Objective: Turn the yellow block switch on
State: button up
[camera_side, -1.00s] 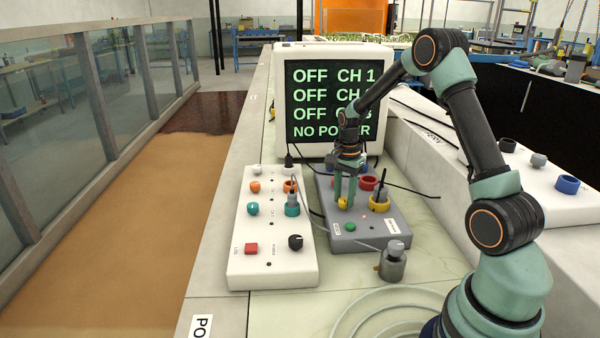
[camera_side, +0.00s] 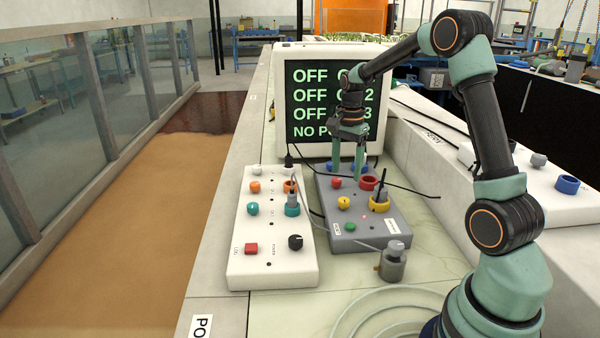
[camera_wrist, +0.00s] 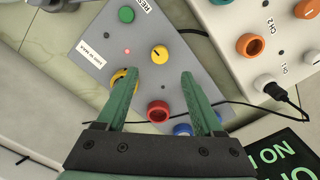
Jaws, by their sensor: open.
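The yellow knob (camera_side: 344,202) sits on the grey control box (camera_side: 335,241); it also shows in the wrist view (camera_wrist: 160,54), with a short dark pointer mark. My gripper (camera_side: 347,178) is open and empty, raised above the box and farther back than the knob. In the wrist view my gripper (camera_wrist: 160,74) has its two fingers spread, with the yellow knob just beyond and between their tips. A yellow ring (camera_side: 379,204) stands right of the knob, around a dark plug. The monitor (camera_side: 300,103) shows several lines reading OFF and NO POWER, partly hidden by my arm.
The box also bears a red knob (camera_side: 337,183), a red ring (camera_side: 368,182), blue parts (camera_side: 361,168), a green button (camera_side: 350,226) and a small lit red lamp (camera_wrist: 127,51). A white panel (camera_side: 250,271) stands left. A grey weight-like object (camera_side: 392,264) and cables lie close by.

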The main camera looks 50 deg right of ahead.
jog(key=shift+r, duration=1.85)
jog(key=s+a+r+n+t, duration=0.35)
jog(key=a+r+n, duration=0.4)
jog(key=a, duration=0.35)
jog(key=s+a+f+n+t, duration=0.1)
jog(key=s+a+n+t, duration=0.1)
jog(key=s+a+n, duration=0.6)
jog(key=a+n, duration=0.2)
jog(key=shift+s+n, duration=0.15)
jog(key=shift+n, duration=0.2)
jog(key=shift+o, duration=0.2)
jog(key=shift+a, duration=0.1)
